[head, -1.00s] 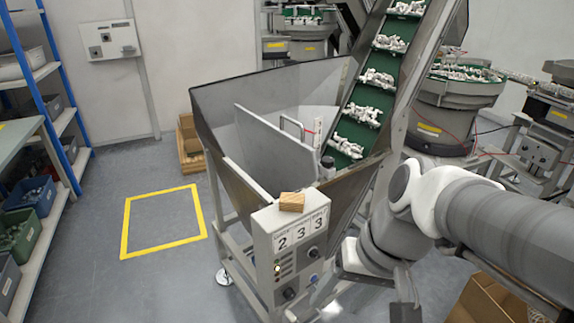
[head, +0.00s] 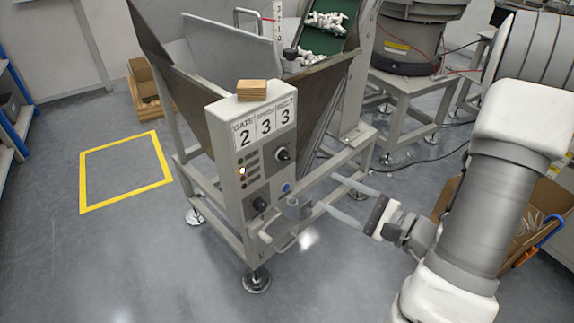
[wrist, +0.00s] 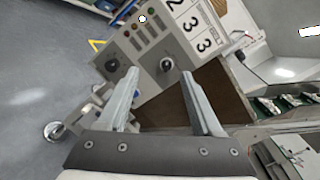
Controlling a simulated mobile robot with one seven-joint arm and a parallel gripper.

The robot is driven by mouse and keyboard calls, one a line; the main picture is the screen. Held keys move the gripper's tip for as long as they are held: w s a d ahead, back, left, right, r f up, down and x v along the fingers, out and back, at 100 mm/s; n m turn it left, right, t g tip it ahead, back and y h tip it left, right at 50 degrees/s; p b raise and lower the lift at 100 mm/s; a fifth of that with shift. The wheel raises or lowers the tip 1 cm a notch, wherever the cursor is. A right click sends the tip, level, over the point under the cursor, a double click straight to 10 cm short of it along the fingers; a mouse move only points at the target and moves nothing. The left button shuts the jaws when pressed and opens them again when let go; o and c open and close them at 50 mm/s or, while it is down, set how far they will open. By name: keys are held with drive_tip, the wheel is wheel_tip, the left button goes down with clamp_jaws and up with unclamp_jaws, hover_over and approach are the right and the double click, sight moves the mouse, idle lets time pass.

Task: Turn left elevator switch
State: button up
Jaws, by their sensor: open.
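The grey control box (head: 262,160) on the hopper's front carries two black rotary switches. The upper right switch (head: 283,153) sits beside a column of lamps, and the lower left switch (head: 260,204) is below the lamps. I cannot read which one is the elevator's. My gripper (head: 320,192) is open and empty, to the right of the box, its fingers pointing at it and apart from both switches. In the wrist view the upper right switch (wrist: 167,63) shows between the fingertips (wrist: 158,78), and the lower left switch (wrist: 112,65) lies left of the left finger.
A blue button (head: 285,187) is between the switches and my gripper. A wooden block (head: 252,90) sits on the box. The hopper's metal frame (head: 340,155) stands behind. A cardboard box (head: 540,215) is at the right. The floor at left, with a yellow square (head: 125,170), is clear.

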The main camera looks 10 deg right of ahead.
wheel_tip(320, 180, down, 2)
drive_tip(key=d+m+t+h, duration=0.1)
drive_tip(key=d+m+h, duration=0.1)
drive_tip(key=d, duration=0.1)
drive_tip(key=b, duration=0.3)
approach(287, 158)
drive_tip(key=x, duration=0.9)
drive_tip(key=shift+s, duration=0.1)
clamp_jaws()
